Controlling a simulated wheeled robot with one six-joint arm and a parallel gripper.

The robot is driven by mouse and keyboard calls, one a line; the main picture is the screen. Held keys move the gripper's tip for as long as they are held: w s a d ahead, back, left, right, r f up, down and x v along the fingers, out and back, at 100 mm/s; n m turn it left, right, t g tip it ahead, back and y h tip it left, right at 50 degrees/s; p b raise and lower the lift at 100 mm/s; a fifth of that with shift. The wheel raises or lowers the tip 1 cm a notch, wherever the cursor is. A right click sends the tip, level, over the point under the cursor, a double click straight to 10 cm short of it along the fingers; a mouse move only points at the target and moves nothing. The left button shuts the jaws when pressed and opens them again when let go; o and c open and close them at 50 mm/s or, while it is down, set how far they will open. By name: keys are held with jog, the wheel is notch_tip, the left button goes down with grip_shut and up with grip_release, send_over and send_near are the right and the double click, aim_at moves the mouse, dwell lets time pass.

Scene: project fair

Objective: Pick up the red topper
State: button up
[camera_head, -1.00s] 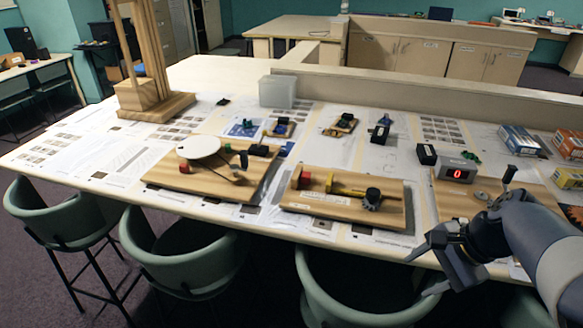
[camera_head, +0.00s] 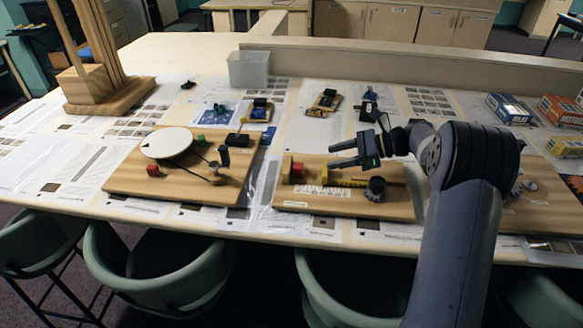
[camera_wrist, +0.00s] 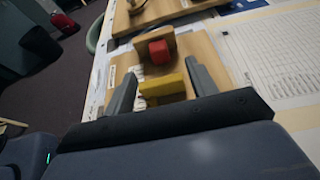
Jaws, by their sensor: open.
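A red block (camera_head: 297,169), which fits the red topper, sits at the left end of the middle wooden board (camera_head: 400,207). In the wrist view the red block (camera_wrist: 158,51) is against a small wooden upright, beyond a yellow block (camera_wrist: 163,88). My gripper (camera_head: 332,154) is open and empty above the middle board, to the right of the red block in the head view. In the wrist view my gripper's fingers (camera_wrist: 160,68) stand apart on either side of the yellow block, pointing toward the red one. Another small red block (camera_head: 152,170) is on the left board.
The left board (camera_head: 130,187) carries a white disc (camera_head: 166,143). A dark knob (camera_head: 376,186) stands on the middle board's right part. A clear bin (camera_head: 248,69) and small boxes (camera_head: 508,109) are farther back. Chairs line the table's front edge.

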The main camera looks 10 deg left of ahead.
aim_at(302, 165)
jog(key=p+x, duration=0.1)
jog(key=x, duration=0.8)
jog(key=shift+s+f, duration=0.1)
jog(key=shift+s, duration=0.05)
jog(key=shift+d, duration=0.1)
jog(key=shift+c, duration=0.3)
jog(key=c, duration=1)
